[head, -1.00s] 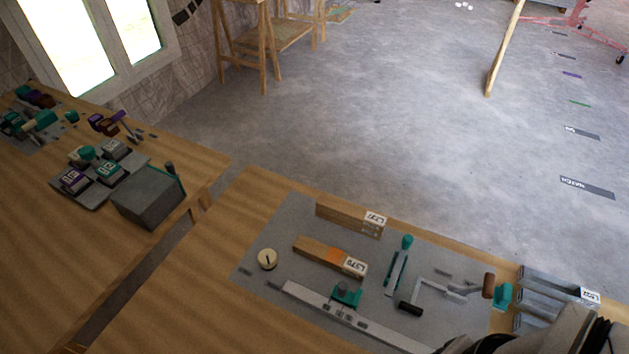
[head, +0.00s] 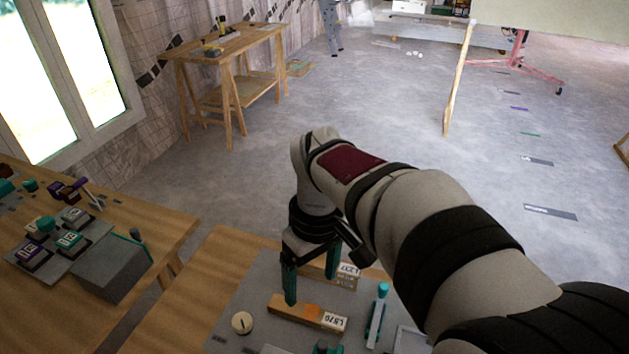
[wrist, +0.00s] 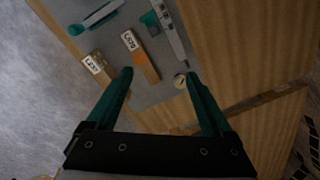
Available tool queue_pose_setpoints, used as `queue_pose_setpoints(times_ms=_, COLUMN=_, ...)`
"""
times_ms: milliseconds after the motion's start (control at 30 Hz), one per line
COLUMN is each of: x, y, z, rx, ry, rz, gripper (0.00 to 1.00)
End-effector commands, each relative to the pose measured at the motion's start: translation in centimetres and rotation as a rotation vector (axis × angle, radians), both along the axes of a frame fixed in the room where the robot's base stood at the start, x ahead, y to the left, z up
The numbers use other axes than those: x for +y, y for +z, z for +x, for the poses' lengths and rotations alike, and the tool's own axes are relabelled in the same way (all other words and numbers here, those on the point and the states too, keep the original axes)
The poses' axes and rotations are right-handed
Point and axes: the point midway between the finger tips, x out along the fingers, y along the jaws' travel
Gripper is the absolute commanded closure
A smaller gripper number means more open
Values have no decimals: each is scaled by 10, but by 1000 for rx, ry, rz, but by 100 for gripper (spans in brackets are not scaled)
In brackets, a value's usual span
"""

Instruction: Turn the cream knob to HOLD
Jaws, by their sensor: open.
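The cream knob (head: 242,323) is a round disc with a dark pointer line, on the grey panel (head: 222,338) near its left edge. In the wrist view the knob (wrist: 180,81) shows just beyond the tip of the right-hand finger. My gripper (head: 311,281) is open and empty, with teal fingers pointing down, above the panel to the right of the knob. Its fingers also show in the wrist view (wrist: 160,72), spread apart. No HOLD label can be read in these frames.
Wooden blocks L570 (head: 308,313) and L237 (head: 345,276) lie on the panel near my gripper. A teal-handled lever (head: 377,315) stands to the right. A grey box (head: 112,267) and several coloured switches sit on the left bench. My arm covers the right part.

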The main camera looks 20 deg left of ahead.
Motion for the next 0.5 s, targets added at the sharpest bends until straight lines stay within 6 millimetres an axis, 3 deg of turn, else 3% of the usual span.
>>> queue_pose_setpoints(times_ms=33, x=46, y=-16, z=4, rx=-8, ry=202, rz=-10, gripper=15)
queue_pose_setpoints(times_ms=100, x=99, y=-36, z=3, rx=-27, ry=455, rz=-17, gripper=15)
queue_pose_setpoints(times_ms=200, x=146, y=-56, z=-6, rx=-44, ry=680, rz=-22, gripper=15)
queue_pose_setpoints(times_ms=367, x=162, y=-75, z=-10, rx=-49, ry=766, rz=-24, gripper=15)
queue_pose_setpoints(times_ms=500, x=160, y=-112, z=-10, rx=-46, ry=761, rz=-25, gripper=15)
